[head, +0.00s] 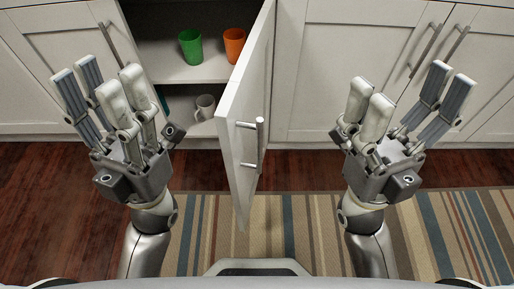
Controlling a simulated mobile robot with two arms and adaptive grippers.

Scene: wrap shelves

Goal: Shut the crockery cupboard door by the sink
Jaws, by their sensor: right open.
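The white cupboard door (243,110) stands open in the head view, swung out toward me, hinged on the right side of its opening. Its metal bar handle (259,146) is on the face turned to the right. Inside the cupboard (168,34) are a green cup (190,46), an orange cup (234,46) and, lower down, a pale mug (205,107). My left gripper (102,82) is open and empty, left of the door and in front of the opening. My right gripper (402,90) is open and empty, well to the right of the door. Neither touches the door.
Closed white cupboards with bar handles (426,50) stand on both sides. A striped rug (300,228) lies on the dark wooden floor (30,190) below. The space between the door and my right gripper is clear. No sink is in view.

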